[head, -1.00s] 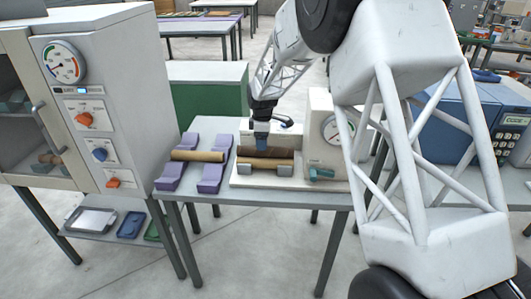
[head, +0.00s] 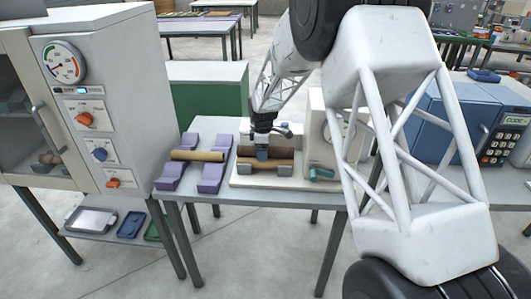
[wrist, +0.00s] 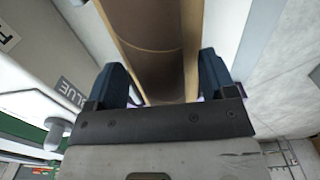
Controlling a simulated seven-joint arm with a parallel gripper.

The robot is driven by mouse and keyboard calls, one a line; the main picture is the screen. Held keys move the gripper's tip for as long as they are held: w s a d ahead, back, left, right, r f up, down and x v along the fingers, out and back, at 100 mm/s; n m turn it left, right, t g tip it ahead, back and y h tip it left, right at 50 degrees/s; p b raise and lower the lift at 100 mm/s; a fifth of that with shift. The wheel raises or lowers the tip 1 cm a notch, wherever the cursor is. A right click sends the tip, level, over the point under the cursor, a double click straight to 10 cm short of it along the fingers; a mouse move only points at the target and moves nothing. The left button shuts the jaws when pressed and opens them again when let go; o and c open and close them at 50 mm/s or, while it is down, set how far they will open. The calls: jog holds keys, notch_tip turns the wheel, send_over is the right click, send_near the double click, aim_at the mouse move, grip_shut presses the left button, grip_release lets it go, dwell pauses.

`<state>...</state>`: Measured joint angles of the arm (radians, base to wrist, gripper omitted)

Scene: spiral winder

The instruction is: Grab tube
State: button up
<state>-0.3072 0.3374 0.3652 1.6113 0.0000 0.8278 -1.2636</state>
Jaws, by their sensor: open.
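A tan tube (head: 198,155) lies across two purple V-shaped cradles on the table. To its right, the winder (head: 322,152) has a white base and a dial. A darker brown tube (head: 283,151) lies across it, with a lighter tan bar (head: 285,163) along its near side. My gripper (head: 262,153) points down over the winder and hides the middle of the brown tube. In the wrist view my gripper (wrist: 163,75) is open, its two blue fingers apart. The brown tube (wrist: 145,25) runs into the space between them; contact cannot be told.
A cabinet (head: 118,110) with a gauge and knobs stands at the left. A blue keypad machine (head: 440,120) stands at the right. The winder's dial housing is close beside my gripper. A glue label (wrist: 72,95) shows in the wrist view.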

jog(key=c, duration=1)
jog(key=shift+r, duration=0.75)
notch_tip(320, 180, up, 2)
jog(key=s+d, duration=0.2)
jog(key=s, duration=0.5)
jog(key=s+d+r, duration=0.1)
jog(key=s+d, duration=0.1)
jog(key=s, duration=0.6)
jog(key=shift+s+d+r, duration=0.15)
jog(key=shift+d+r, duration=0.1)
jog(key=shift+d, duration=0.1)
